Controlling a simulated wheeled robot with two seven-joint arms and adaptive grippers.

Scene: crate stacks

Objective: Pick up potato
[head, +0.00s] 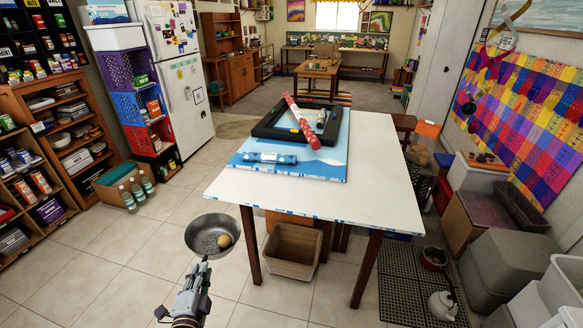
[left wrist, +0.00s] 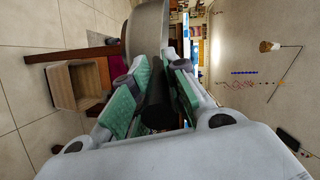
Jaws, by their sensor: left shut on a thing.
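The potato (head: 224,240) is a small tan lump lying inside a round grey metal pan (head: 200,236), towards its right side. My left gripper (head: 204,266) is at the near side of the pan, shut on its handle. The pan is held in the air, left of the white table. In the left wrist view the dark handle (left wrist: 157,92) lies between my green-padded fingers, and the outside of the pan (left wrist: 148,35) shows beyond them. The potato is hidden in that view. My right gripper is not in view.
The white table (head: 375,170) carries a blue board (head: 330,163), a black frame and red and blue rolls. A brown bin (head: 291,249) stands under its near edge. Bottles (head: 138,191) stand on the floor at left by shelves. Floor below the pan is clear.

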